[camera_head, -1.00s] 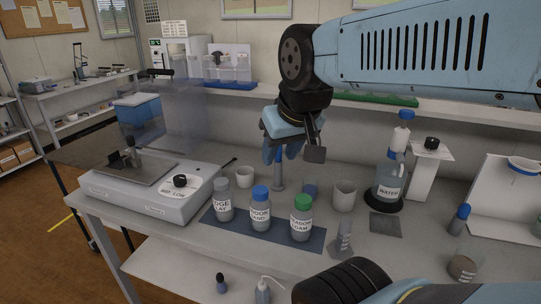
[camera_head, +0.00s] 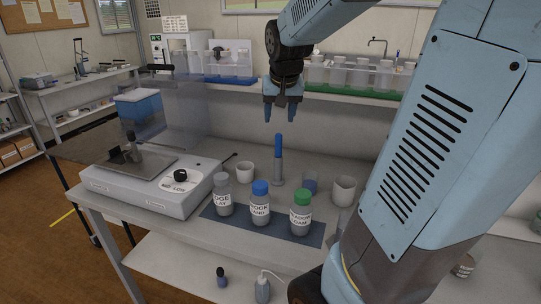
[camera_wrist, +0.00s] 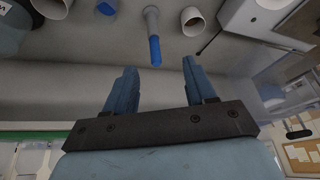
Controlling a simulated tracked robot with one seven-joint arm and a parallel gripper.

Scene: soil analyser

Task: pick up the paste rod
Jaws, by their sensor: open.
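The paste rod (camera_head: 278,145) has a blue upper end and stands upright in a grey holder (camera_head: 279,172) on the bench, behind the labelled bottles. In the wrist view the rod's blue end (camera_wrist: 155,50) points toward my gripper, between the lines of the two fingers and apart from both. My gripper (camera_head: 281,116) is open and empty, fingers pointing down, just above the rod's top in the head view. Its two blue fingers also show in the wrist view (camera_wrist: 158,82). The rod's lower end is hidden in the holder.
Three labelled bottles (camera_head: 261,205) stand on a dark mat (camera_head: 237,230) in front. White cups (camera_head: 344,190) and (camera_head: 246,172) flank the holder, with a small blue cup (camera_head: 311,182) nearby. A hot plate (camera_head: 150,188) is left. My arm hides the bench's right side.

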